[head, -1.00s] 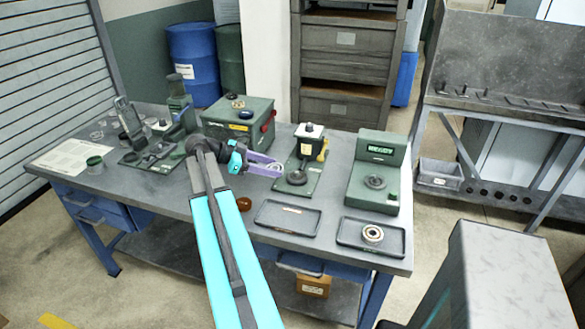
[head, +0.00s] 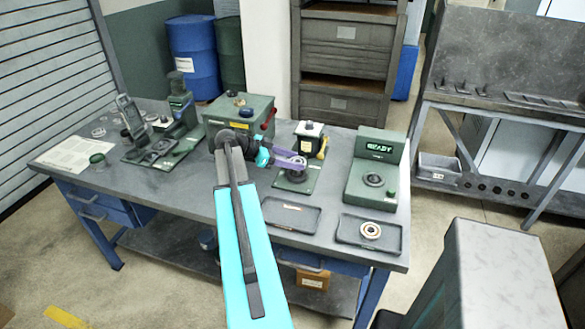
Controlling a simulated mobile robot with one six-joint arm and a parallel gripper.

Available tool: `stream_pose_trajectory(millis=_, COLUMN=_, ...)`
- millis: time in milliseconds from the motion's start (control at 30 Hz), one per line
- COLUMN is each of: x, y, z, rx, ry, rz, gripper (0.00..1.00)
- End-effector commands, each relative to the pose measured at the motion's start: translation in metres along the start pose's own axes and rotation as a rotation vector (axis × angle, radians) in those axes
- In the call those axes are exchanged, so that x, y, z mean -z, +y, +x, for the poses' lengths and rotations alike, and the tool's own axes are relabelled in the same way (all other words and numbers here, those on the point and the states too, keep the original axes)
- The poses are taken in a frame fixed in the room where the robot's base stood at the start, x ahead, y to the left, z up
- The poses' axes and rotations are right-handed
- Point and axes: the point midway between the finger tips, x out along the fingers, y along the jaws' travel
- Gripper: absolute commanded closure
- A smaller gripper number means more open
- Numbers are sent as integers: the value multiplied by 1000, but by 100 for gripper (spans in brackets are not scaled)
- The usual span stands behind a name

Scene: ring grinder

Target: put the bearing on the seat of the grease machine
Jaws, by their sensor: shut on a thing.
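My gripper (head: 289,160), with purple fingers, is shut on a pale ring that looks like the bearing (head: 299,160); the fingers partly hide it. It is over a small green machine (head: 308,183) with a dark-and-white top and a yellow handle, which looks like the grease machine. Its round seat (head: 297,175) shows just below the fingers. I cannot tell whether the held ring touches the seat. Another bearing (head: 371,230) lies in the right-hand dark tray (head: 345,235).
A green machine with a READY display (head: 380,146) stands to the right. A green box (head: 237,120) with a red handle is behind my arm. An empty-looking tray (head: 270,216) is in front.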

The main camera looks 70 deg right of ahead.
Motion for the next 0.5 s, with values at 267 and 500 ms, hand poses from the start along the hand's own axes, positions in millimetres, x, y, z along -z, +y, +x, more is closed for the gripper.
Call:
stream_pose_trajectory(millis=267, x=-14, y=0, z=8, rx=-1, ry=1, rz=-2, gripper=81)
stream_pose_trajectory(millis=500, x=-28, y=0, z=15, rx=0, ry=1, rz=0, gripper=81)
